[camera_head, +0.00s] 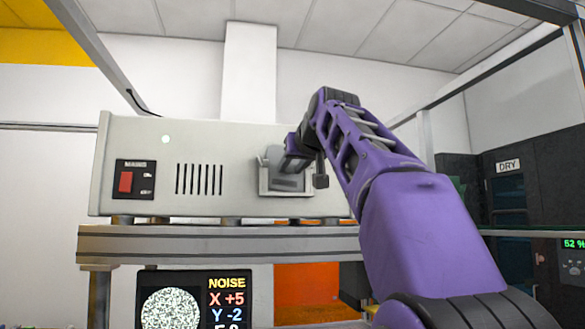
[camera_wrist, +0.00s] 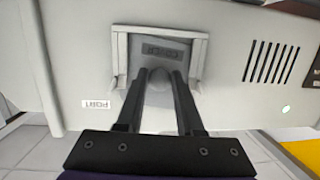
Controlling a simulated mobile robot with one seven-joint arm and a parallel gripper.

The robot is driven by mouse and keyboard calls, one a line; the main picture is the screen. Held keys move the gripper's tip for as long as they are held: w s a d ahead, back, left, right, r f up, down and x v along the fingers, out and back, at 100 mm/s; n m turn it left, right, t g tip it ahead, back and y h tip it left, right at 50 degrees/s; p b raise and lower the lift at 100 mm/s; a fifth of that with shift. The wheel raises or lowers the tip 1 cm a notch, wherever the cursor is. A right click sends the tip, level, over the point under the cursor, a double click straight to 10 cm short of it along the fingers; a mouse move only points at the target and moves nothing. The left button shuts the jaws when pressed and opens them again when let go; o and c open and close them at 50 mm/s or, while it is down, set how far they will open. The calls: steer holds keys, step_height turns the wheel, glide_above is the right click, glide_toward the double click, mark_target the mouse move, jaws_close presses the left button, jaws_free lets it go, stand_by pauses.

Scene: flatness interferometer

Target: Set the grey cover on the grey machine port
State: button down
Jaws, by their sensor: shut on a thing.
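The grey cover (camera_wrist: 148,68) is a flat plate with a dark label strip and a round knob. My gripper (camera_wrist: 161,78) is shut on the knob in the wrist view. The cover lies within the grey port frame (camera_wrist: 120,50), between its two side rails; the wrist view is upside down. In the head view the port frame (camera_head: 290,192) is on the front of the grey machine (camera_head: 240,140), with my gripper in front hiding part of the cover. I cannot tell whether the cover touches the frame all round.
The machine has a red mains switch (camera_head: 126,182) and vent slots (camera_head: 200,180). It stands on a grey bench (camera_head: 180,242) with a NOISE screen (camera_head: 190,299) below. A label reading PORT (camera_wrist: 99,104) is beside the frame. A dark DRY cabinet (camera_head: 508,190) stands at right.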

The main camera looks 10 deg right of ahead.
steer(key=shift+w+a+f, duration=0.1)
steer(key=shift+w+f, duration=0.1)
steer(key=shift+f, duration=0.5)
steer(key=shift+c, duration=2.3)
jaws_free()
steer(key=shift+r, duration=0.15)
steer(key=shift+s+r, duration=0.1)
steer(key=shift+s, duration=0.05)
